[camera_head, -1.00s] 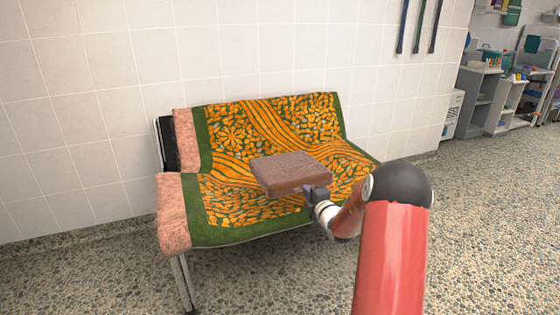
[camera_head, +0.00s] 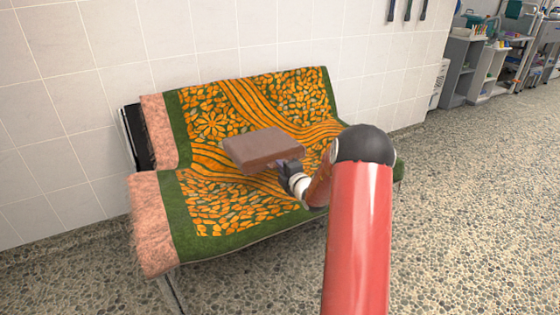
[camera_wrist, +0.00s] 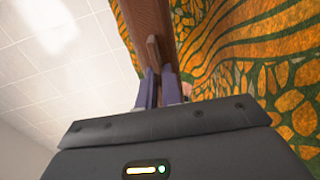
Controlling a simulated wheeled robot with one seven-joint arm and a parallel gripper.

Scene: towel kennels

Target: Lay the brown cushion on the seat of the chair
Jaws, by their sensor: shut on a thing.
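The brown cushion (camera_head: 262,149) is a flat block held roughly level in front of the chair's backrest, seemingly above the seat. My gripper (camera_head: 287,167) is shut on its near right edge. In the wrist view the gripper's fingers (camera_wrist: 158,88) pinch the brown cushion (camera_wrist: 150,22). The chair (camera_head: 240,216) is a wide bench-like seat with a backrest, draped in a green and orange patterned cloth. The gap between cushion and seat cannot be judged exactly. Part of the seat's right side is hidden behind my arm.
A white tiled wall (camera_head: 60,110) stands close behind the chair. The pebbled floor (camera_head: 460,220) is clear on the right. Grey shelving (camera_head: 470,75) with small items stands at the back right. Dark straps (camera_head: 407,10) hang on the wall.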

